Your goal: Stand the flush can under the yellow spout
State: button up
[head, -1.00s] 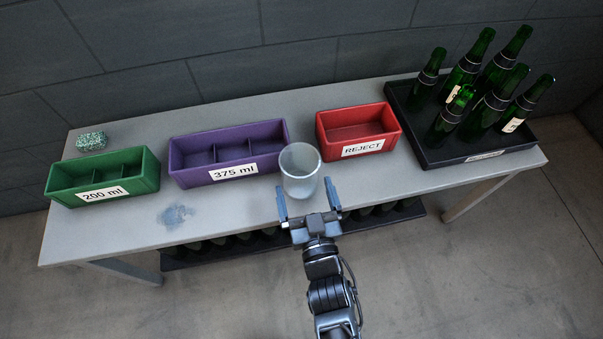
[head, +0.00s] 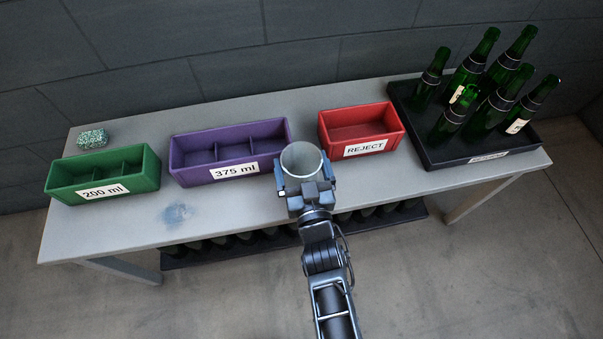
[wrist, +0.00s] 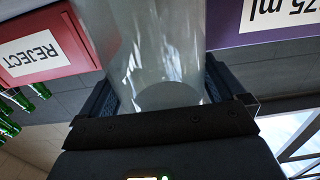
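The flush can (head: 302,159) appears to be the pale grey, open-topped can upright at the table's front edge, between the purple and red bins. My gripper (head: 303,188) is at the can from the front, with one finger on each side. In the wrist view the can (wrist: 160,50) looks translucent and fills the space between the fingers (wrist: 163,95). The fingers lie close along its sides; I cannot tell whether they press on it. The can's base is hidden by my gripper in the head view. No yellow spout is in view.
Behind the can stand the purple 375 ml bin (head: 228,154) and the red REJECT bin (head: 361,130). A green 200 ml bin (head: 103,175) and a speckled sponge (head: 92,138) are at left. A black tray (head: 435,155) holds several green bottles. A wet patch (head: 178,213) marks the table (head: 120,228).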

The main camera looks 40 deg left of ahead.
jog(key=c, duration=0.5)
jog(key=shift+r, duration=0.1)
jog(key=shift+r, duration=0.5)
jog(key=d+r+p, duration=1)
jog(key=d+p, duration=0.1)
jog(key=d, duration=0.1)
jog(key=w+d+m+t+h, duration=0.1)
jog(key=d+m+t+h, duration=0.1)
jog(key=d, duration=0.8)
jog(key=w+d+f+m+t+h, duration=0.1)
jog(key=d+m+t+h, duration=0.1)
jog(key=d+m+h, duration=0.2)
jog(key=w+d+f+m+t+h, duration=0.1)
jog(key=d+m+h, duration=0.3)
jog(key=d, duration=1.4)
jog(key=w+t+h, duration=0.1)
jog(key=h, duration=0.2)
jog(key=shift+d+f+h, duration=0.2)
jog(key=shift+f+h, duration=0.05)
jog(key=shift+h, duration=0.15)
